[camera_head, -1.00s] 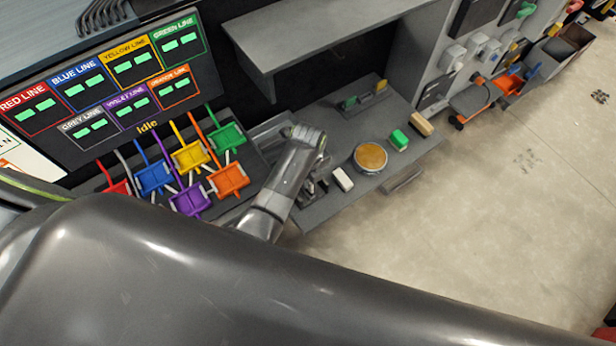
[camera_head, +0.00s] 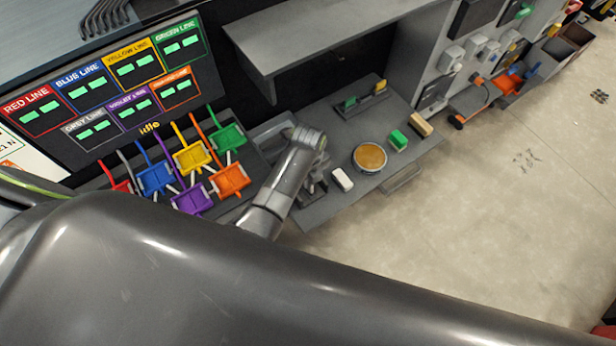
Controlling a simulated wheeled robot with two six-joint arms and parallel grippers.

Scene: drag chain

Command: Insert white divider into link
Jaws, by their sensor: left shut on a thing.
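My left gripper (camera_head: 312,188) is low over the grey bench, below and partly hidden by its own wrist. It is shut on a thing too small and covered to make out. I cannot identify the white divider for certain. A white rounded block (camera_head: 342,179) lies on the bench just right of the gripper, apart from it as far as I can tell. Several coloured pieces with cables stand left of the arm, among them an orange one (camera_head: 229,180), a purple one (camera_head: 193,199) and a yellow one (camera_head: 191,157). I cannot tell which link is meant. My right gripper is out of view.
A round tan-topped tin (camera_head: 369,158), a green block (camera_head: 398,140) and a tan block (camera_head: 421,125) stand along the bench's front edge. A small rack (camera_head: 366,98) is behind them. A grey shelf (camera_head: 330,32) overhangs the bench. A line display (camera_head: 110,85) stands at left.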

